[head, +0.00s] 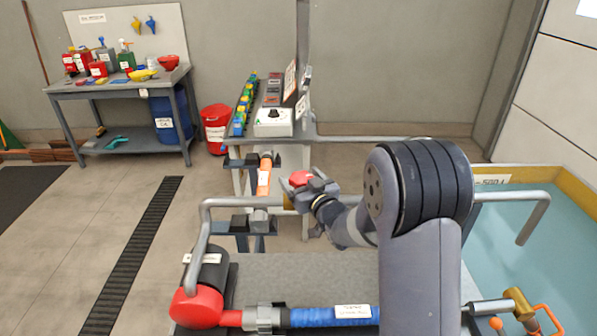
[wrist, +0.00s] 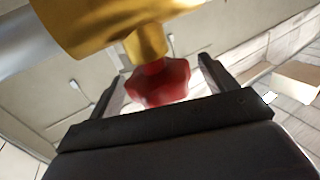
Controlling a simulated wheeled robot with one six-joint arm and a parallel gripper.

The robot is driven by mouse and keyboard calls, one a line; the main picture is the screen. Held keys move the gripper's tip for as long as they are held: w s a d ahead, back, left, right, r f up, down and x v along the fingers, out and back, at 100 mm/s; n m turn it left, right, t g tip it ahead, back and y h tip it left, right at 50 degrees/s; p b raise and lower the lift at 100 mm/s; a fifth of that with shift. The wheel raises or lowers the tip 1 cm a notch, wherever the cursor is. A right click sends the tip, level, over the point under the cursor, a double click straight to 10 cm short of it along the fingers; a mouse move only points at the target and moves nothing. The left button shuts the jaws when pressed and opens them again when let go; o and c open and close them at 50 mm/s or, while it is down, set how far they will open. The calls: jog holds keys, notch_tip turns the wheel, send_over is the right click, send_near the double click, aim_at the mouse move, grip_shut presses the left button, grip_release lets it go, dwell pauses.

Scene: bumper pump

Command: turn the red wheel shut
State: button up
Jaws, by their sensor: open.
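The red wheel (wrist: 158,84) is a lobed knob on a short brass stem. In the wrist view it sits below a brass valve body (wrist: 110,22) joined to a grey pipe. My gripper (wrist: 158,85) is open, with one finger on each side of the wheel and a visible gap to both. I cannot tell how deep the wheel sits between the fingers. In the head view the red wheel (head: 300,178) shows just beyond my gripper (head: 305,188), which partly covers it and the valve.
An orange pipe section (head: 264,175) stands left of the wheel. A bench with a control box (head: 273,122) is behind. A grey rail (head: 205,225) and a blue hose (head: 320,317) lie nearer me. A water tank (head: 550,235) is at right. Floor at left is mostly clear.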

jog(key=shift+x, duration=0.9)
jog(key=c, duration=1)
